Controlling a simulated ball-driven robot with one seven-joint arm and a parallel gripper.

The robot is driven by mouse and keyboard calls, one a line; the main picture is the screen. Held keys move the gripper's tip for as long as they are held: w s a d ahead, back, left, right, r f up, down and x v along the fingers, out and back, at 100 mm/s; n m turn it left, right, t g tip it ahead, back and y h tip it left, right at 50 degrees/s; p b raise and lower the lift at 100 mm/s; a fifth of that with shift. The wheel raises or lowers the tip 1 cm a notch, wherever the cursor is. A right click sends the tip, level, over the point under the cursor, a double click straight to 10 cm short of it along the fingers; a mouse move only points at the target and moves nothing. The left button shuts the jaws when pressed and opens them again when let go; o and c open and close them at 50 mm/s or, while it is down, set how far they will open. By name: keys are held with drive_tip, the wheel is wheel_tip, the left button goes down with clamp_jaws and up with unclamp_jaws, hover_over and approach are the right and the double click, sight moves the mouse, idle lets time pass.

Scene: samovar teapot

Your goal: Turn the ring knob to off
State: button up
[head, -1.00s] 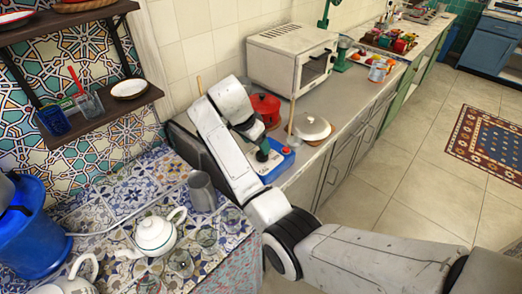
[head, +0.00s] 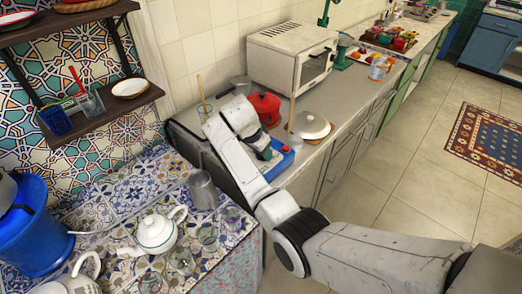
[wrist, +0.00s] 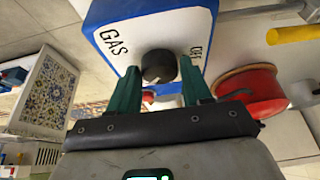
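A white box with a blue border (wrist: 95,12) fills the top of the wrist view. A round black knob (wrist: 158,67) sticks out of that face. My gripper (wrist: 159,66) has two green fingers, spread apart with their tips at either side of the knob. A thin gap seems to show on each side, so no firm hold is visible. In the head view the blue box (head: 281,163) sits at the counter's front edge, and my arm hides the knob.
A white toaster oven (head: 292,58) is at the back. The tiled counter at left holds a white teapot (head: 155,232), a grey metal pitcher (head: 202,188) and several glasses.

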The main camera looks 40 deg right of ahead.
drive_tip(key=c, duration=0.6)
